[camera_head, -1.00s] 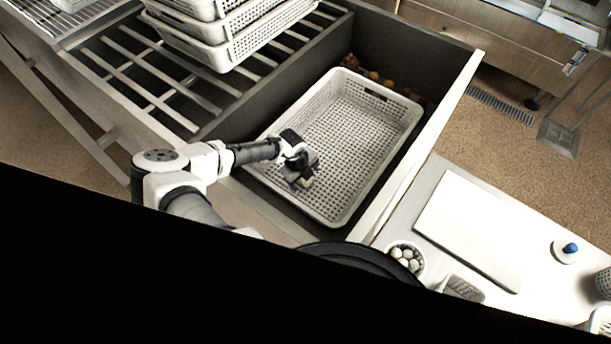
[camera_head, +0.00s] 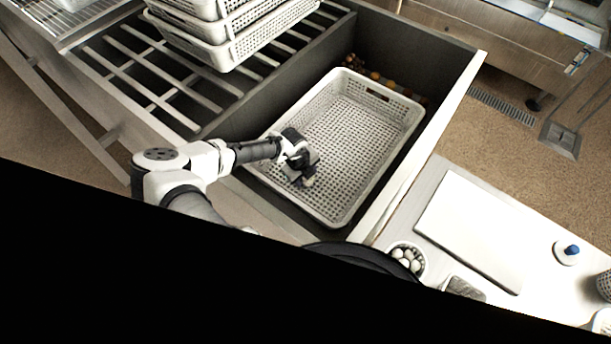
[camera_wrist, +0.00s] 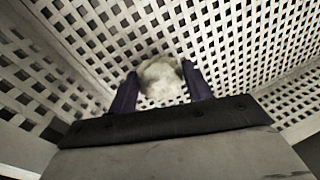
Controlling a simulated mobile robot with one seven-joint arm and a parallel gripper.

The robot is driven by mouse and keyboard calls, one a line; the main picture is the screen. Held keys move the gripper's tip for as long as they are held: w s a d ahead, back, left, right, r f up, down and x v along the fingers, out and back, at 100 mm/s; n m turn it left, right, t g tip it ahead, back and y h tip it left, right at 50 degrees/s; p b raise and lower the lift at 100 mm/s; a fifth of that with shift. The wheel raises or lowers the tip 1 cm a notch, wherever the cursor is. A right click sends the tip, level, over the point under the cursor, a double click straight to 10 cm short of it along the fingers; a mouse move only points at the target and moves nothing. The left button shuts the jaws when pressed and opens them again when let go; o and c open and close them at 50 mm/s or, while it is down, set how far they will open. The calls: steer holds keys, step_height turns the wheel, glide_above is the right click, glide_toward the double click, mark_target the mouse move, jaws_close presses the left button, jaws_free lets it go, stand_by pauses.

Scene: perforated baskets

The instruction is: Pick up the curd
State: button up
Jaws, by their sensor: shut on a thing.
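The curd (camera_wrist: 161,80) is a pale, lumpy, off-white piece. In the wrist view it sits between the two dark fingers of my gripper (camera_wrist: 160,88), which is shut on it. In the head view my gripper (camera_head: 304,178) is over the near left part of the white perforated basket (camera_head: 398,100), and a small pale bit of the curd (camera_head: 309,182) shows at its fingertips. The basket's perforated floor and walls surround the gripper in the wrist view. I cannot tell whether the curd touches the basket floor.
The basket stands in a dark-walled bin with a pale right edge (camera_head: 440,125). Stacked white baskets (camera_head: 235,45) rest on a slatted rack (camera_head: 150,75) at the upper left. A counter at the lower right holds a white board (camera_head: 468,230) and a bowl of pale round things (camera_head: 407,256).

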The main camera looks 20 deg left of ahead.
steer(key=w+d+b+v, duration=0.1)
steer(key=b+v, duration=0.1)
steer(key=v, duration=0.7)
steer(key=w+d+r+b+v, duration=0.1)
steer(key=w+v, duration=0.1)
steer(key=v, duration=0.8)
steer(key=shift+d+b, duration=0.15)
steer(key=shift+b, duration=0.2)
steer(key=shift+w, duration=0.15)
